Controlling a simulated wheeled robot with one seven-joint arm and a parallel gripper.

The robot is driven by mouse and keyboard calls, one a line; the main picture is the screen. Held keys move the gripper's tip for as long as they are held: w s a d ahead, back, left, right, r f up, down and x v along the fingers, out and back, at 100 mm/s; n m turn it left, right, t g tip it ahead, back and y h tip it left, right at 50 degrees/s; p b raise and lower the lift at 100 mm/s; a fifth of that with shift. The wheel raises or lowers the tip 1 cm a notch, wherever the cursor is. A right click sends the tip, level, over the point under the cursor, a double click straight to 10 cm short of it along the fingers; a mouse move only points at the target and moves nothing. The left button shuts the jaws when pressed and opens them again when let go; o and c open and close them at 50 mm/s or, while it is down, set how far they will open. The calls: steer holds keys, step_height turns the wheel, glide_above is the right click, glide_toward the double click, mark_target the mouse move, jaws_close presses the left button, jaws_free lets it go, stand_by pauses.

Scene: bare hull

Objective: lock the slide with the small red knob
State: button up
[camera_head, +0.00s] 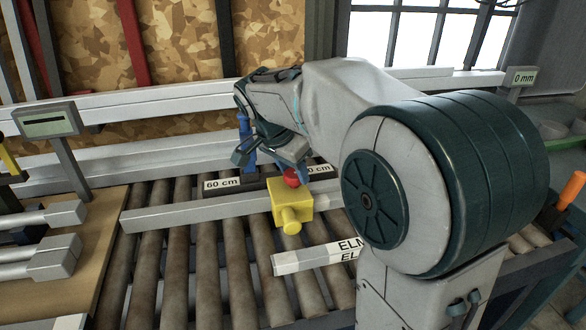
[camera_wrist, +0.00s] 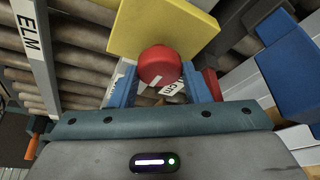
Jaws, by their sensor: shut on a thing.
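The small red knob (camera_head: 291,178) sits on the back of the yellow slide block (camera_head: 285,198), partly covered by my gripper (camera_head: 283,165) in the head view. The slide also has a yellow knob (camera_head: 290,220) on its front side. In the wrist view the red knob (camera_wrist: 159,64) lies between the two blue fingers of my gripper (camera_wrist: 163,80), which is shut on it. The yellow slide (camera_wrist: 165,25) shows as a flat plate behind the knob. The exact finger contact is hard to see in the head view.
A dark scale bar with a "60 cm" label (camera_head: 222,183) runs behind the slide. A pale rail (camera_head: 180,212) crosses the rollers. A white lettered bar (camera_head: 300,259) lies in front. A display (camera_head: 47,122) stands left; another reads "0 mm" (camera_head: 523,78). A blue part (camera_wrist: 292,70) is close on the right.

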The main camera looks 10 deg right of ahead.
steer(key=o, duration=1)
steer(key=p+v, duration=0.2)
steer(key=v, duration=1.2)
steer(key=shift+w, duration=0.1)
steer(key=s+d+f+n+y+p, duration=0.2)
steer(key=s+n+p, duration=0.3)
steer(key=s, duration=0.4)
steer(key=s+d+f+n+y+p, duration=0.1)
steer(key=s+d+f+n+p, duration=0.1)
steer(key=s+f+n+p, duration=0.3)
steer(key=s+n+p, duration=0.1)
steer(key=s+p, duration=0.1)
steer(key=s, duration=0.2)
steer(key=shift+d+y, duration=0.3)
steer(key=shift+y, duration=0.1)
